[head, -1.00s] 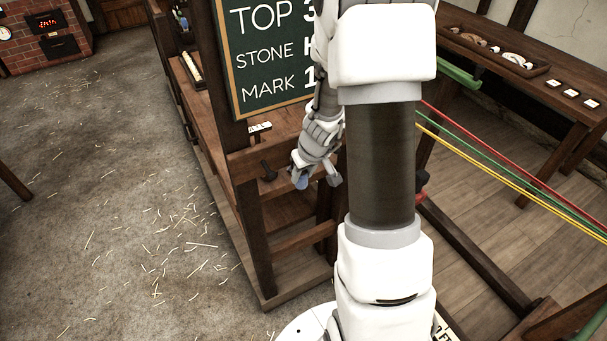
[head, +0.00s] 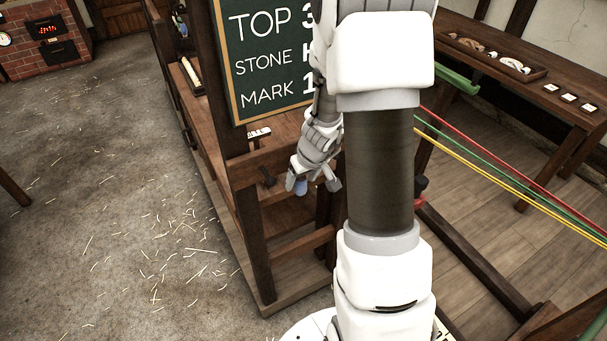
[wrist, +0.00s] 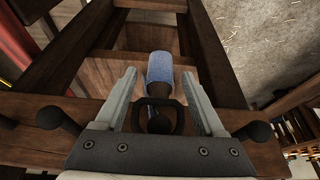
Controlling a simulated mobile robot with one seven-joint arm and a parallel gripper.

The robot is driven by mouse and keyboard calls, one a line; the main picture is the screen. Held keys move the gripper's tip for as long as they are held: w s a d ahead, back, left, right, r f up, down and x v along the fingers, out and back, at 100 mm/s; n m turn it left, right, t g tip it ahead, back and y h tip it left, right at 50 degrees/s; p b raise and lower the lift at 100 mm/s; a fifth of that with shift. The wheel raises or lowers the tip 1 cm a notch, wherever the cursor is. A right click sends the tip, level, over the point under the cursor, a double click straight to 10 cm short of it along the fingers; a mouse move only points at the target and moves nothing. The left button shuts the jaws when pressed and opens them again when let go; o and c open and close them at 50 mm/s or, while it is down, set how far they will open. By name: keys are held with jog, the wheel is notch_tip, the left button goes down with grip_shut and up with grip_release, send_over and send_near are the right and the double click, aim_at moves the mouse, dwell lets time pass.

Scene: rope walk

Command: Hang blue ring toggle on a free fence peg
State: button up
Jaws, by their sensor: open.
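The blue ring toggle has a blue handle (wrist: 160,70) and a dark ring (wrist: 158,113). In the wrist view the handle lies between the spread fingers of my gripper (wrist: 158,76), with a gap on each side. The ring is at the wooden rail (wrist: 210,121), and a dark peg end (wrist: 158,124) shows inside it; it appears to hang around that peg. A left peg (wrist: 60,123) and a right peg (wrist: 254,131) look bare. In the head view the blue handle (head: 300,187) shows at my open gripper (head: 314,184); the ring cannot be made out.
A chalkboard (head: 270,60) stands above the rail, close to my arm. Red, green and yellow strands (head: 500,168) stretch across the right side. A table with a tray (head: 495,55) is at the upper right. The straw-strewn floor (head: 110,200) on the left is open.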

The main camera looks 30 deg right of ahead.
jog(key=p+v, duration=0.5)
jog(key=v, duration=1.2)
jog(key=s+a+r+t, duration=0.1)
jog(key=s+a+r, duration=1.1)
jog(key=s+r, duration=0.2)
jog(key=shift+s+a, duration=0.3)
jog(key=shift+a, duration=0.05)
dwell(1.6)
